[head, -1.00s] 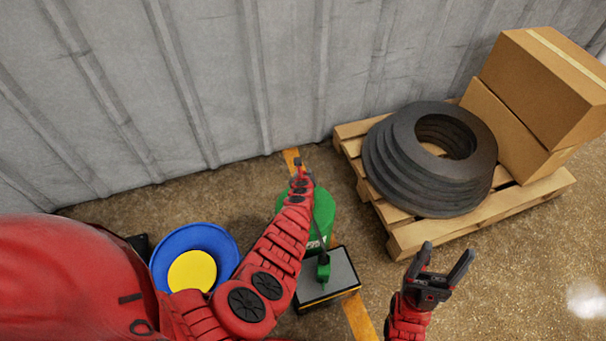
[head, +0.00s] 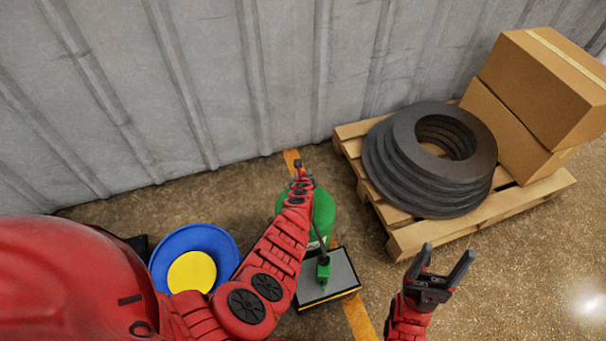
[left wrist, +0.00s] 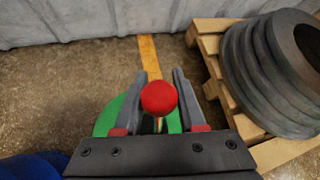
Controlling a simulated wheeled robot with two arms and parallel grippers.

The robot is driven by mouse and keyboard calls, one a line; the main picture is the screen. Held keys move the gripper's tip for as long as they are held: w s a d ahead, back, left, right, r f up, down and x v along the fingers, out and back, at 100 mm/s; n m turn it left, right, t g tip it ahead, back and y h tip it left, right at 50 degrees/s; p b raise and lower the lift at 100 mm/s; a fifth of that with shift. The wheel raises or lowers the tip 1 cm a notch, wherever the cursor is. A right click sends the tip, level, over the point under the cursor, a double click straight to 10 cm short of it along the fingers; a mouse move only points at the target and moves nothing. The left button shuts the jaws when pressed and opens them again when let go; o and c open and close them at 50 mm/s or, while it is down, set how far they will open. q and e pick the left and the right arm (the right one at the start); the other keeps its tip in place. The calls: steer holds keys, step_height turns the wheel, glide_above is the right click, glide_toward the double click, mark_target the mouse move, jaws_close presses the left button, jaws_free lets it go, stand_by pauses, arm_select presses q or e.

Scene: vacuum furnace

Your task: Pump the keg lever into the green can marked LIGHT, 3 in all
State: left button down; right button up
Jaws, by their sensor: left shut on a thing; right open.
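A green keg (head: 323,215) stands on the floor near the wall, partly hidden behind my left forearm; it also shows below the fingers in the left wrist view (left wrist: 105,118). My left gripper (head: 299,168) is above the keg, shut on a red ball knob (left wrist: 159,98) on a thin lever rod. A dark hose runs from the keg to a small green can-like piece (head: 323,271) on a grey-topped box (head: 342,272). I cannot read any LIGHT marking on it. My right gripper (head: 441,275) is open and empty, right of the box.
A wooden pallet (head: 415,236) with stacked dark rings (head: 385,165) and cardboard boxes (head: 545,90) stands at the right. A blue round container (head: 222,240) with a yellow middle is at the left. A grey corrugated wall (head: 220,80) closes the back.

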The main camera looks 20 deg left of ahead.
arm_select(q)
steer(key=shift+s+a+f, duration=0.25)
steer(key=shift+s+f, duration=0.25)
steer(key=shift+f, duration=0.1)
steer(key=c, duration=0.8)
jaws_free()
steer(key=shift+o, duration=1.4)
steer(key=shift+w, duration=0.15)
steer(key=p+v, duration=1.6)
steer(key=v, duration=0.1)
steer(key=shift+r, duration=0.5)
steer(key=shift+d, duration=0.1)
